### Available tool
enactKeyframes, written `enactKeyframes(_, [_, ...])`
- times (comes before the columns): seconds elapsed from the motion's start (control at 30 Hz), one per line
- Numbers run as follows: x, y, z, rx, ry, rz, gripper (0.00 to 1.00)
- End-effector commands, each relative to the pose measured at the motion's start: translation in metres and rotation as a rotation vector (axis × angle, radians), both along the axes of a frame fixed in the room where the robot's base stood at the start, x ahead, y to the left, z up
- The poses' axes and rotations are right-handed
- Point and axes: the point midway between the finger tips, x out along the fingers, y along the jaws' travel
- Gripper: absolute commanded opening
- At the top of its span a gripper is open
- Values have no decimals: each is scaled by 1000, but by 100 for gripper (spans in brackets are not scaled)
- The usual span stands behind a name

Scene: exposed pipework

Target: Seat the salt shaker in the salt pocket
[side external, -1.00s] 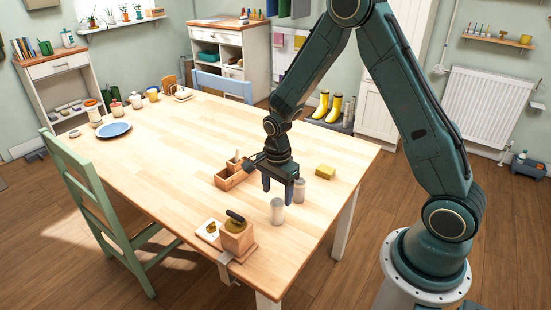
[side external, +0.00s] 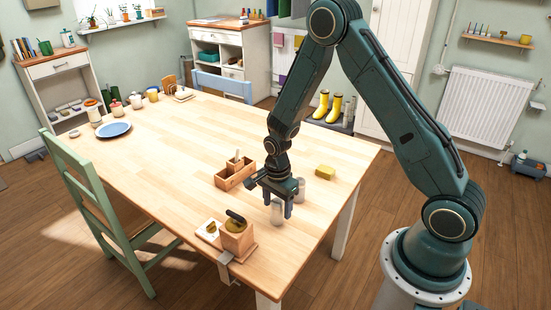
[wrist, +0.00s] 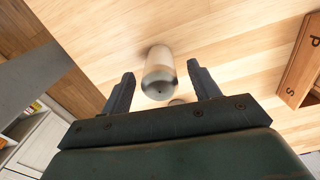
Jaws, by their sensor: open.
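Two similar pale shakers with grey tops stand upright on the table, and I cannot tell which holds salt. The nearer shaker (side external: 277,215) is directly below my gripper (side external: 278,206); the other shaker (side external: 299,187) stands just behind it, partly hidden. In the wrist view, one shaker (wrist: 159,74) shows between the open fingers of my gripper (wrist: 161,72), with gaps on both sides; a second top (wrist: 177,102) peeks out below it. The wooden caddy (side external: 228,184) is left of my gripper and holds an upright item. In the wrist view, the caddy (wrist: 299,72) bears the letters P and S.
A yellow block (side external: 325,171) lies to the right of the shakers. A wooden box with a dark-handled item (side external: 236,236) stands near the table's front edge, beside a clamp (side external: 227,262). The table's middle is clear, with a blue plate (side external: 114,130) at far left.

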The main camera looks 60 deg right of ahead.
Motion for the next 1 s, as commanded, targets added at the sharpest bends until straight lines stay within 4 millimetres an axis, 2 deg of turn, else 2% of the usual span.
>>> enactKeyframes(0.37, [0,0,0,0,0,0,61])
enactKeyframes(0.4, [0,0,0,0,0,0,59])
enactKeyframes(0.6, [0,0,0,0,0,0,20])
enactKeyframes(0.67, [0,0,0,0,0,0,11])
enactKeyframes(1.0, [0,0,2,0,0,0,11])
